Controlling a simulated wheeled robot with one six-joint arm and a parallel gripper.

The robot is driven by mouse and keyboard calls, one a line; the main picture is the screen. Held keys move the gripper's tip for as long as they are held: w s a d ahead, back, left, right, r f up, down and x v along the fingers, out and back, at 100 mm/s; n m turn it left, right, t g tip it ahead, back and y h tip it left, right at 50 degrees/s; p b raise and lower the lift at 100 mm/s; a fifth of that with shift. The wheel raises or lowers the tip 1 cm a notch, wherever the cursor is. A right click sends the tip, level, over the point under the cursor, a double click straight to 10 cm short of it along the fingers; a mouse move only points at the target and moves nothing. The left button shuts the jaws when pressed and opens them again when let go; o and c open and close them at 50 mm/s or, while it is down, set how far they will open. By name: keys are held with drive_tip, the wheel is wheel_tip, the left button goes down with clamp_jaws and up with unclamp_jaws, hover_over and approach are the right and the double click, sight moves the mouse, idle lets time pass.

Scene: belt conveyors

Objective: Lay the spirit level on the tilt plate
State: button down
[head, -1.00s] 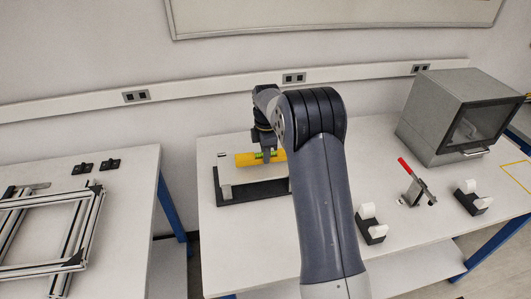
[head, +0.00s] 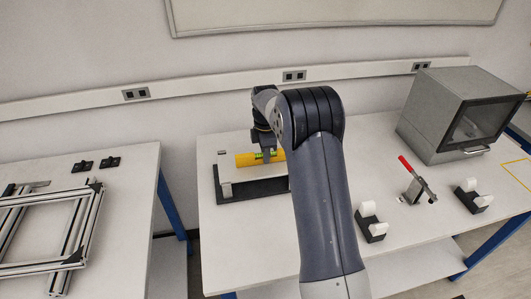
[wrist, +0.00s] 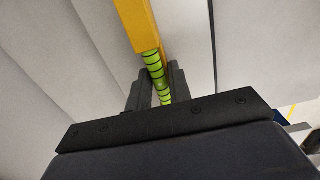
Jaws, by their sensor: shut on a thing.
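The yellow spirit level (head: 246,160) has a green vial section and lies nearly level, left to right, in the head view. My gripper (head: 267,155) is shut on it around the green section. The wrist view shows the yellow bar (wrist: 138,25) and green bands between my fingers (wrist: 157,90). The tilt plate is a pale plate (head: 228,172) on a black base (head: 232,195). The level is over the plate, at or just above its surface; I cannot tell whether they touch. My arm hides the right end of the level and plate.
A red-handled clamp (head: 415,182), two black holders with white blocks (head: 371,222) (head: 472,196) and a grey box with a dark window (head: 462,112) stand to the right. An aluminium frame (head: 50,235) lies on the left table. A gap separates the tables.

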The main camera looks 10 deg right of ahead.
idle(0.3)
drive_tip(key=c, duration=1.2)
unclamp_jaws()
wheel_tip(320, 180, up, 11)
drive_tip(key=b, duration=0.1)
drive_tip(key=shift+f, duration=0.15)
drive_tip(key=shift+f, duration=0.15)
wheel_tip(320, 180, down, 11)
drive_tip(key=shift+r+p, duration=0.2)
drive_tip(key=shift+p, duration=0.25)
drive_tip(key=shift+r, duration=0.5)
drive_tip(key=shift+f, duration=0.1)
